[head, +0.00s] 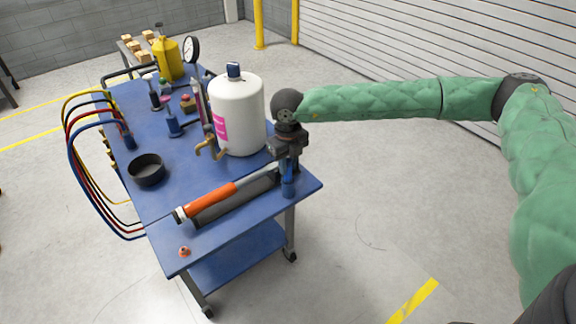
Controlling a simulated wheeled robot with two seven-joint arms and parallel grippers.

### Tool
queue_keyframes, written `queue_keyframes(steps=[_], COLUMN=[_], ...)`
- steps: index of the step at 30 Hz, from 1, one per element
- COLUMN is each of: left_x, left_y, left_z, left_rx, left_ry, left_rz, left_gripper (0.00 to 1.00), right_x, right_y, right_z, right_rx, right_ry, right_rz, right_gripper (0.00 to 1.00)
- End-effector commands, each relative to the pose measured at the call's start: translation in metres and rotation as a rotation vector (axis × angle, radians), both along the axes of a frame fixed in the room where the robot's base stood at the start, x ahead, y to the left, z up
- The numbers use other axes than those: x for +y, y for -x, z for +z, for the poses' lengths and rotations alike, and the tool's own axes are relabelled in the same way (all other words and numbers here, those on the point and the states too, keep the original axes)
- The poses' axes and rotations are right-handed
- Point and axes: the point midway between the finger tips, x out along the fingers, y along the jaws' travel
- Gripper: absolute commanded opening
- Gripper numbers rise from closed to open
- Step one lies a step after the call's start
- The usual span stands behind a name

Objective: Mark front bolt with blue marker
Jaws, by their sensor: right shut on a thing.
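My right gripper (289,160) is over the front right corner of a blue cart and is shut on a slim blue item, which looks like the blue marker (289,187). The marker hangs upright below the fingers, close to the cart top. I cannot tell whether its tip touches the top. No front bolt can be made out in this view. My left gripper is not in view.
The blue cart (160,203) holds a white jug (238,115), an orange and grey tube-shaped tool (210,202), a black bowl (147,170) and a small orange item (184,251). A yellow container (167,60) stands at the back. Cables hang at left. Floor at right is clear.

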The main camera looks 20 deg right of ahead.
Motion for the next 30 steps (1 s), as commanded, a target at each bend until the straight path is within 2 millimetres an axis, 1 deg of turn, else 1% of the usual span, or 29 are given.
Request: queue_keyframes(steps=[18,30], left_x=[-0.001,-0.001], left_y=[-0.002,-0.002], left_z=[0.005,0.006], left_rx=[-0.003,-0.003], left_ry=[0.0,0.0], left_rz=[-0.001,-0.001], left_gripper=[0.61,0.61], right_x=[0.0,0.0], right_y=[0.0,0.0], right_z=[0.04,0.064], right_rx=[0.0,0.0], right_ry=[0.0,0.0], right_rz=[0.0,0.0], right_gripper=[0.0,0.0])
